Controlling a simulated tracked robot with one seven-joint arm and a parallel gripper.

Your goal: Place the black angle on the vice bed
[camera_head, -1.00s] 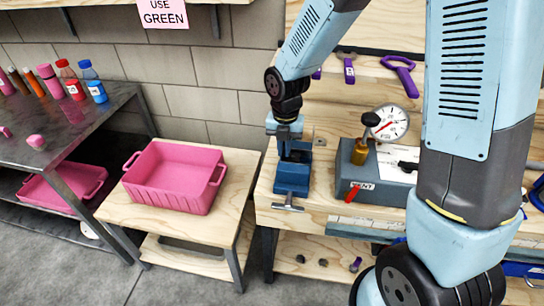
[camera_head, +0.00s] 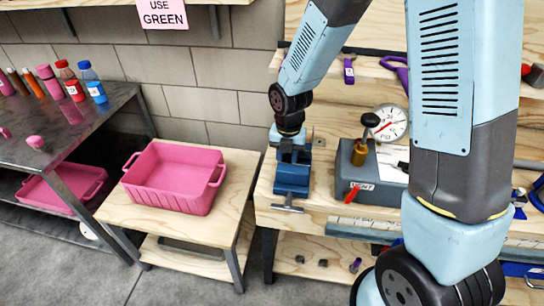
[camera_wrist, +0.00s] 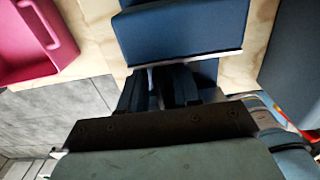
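The blue vice (camera_head: 291,180) is mounted at the left front of the wooden workbench. My gripper (camera_head: 291,152) points down right over the vice, close to its jaws. In the wrist view the vice's blue body (camera_wrist: 180,32) fills the upper middle, with a pale metal edge. The dark fingers of my gripper (camera_wrist: 160,88) reach in just below that edge, partly in shadow. I cannot make out the black angle in either view. The fingertips and anything between them are too dark and hidden to tell, as is the vice bed.
A grey gauge box (camera_head: 372,180) with a dial and red lever stands right of the vice. A pink bin (camera_head: 175,178) sits on a low wooden stand to the left. Bottles (camera_head: 92,82) stand on a dark metal table. Small parts lie on the lower shelf (camera_head: 318,250).

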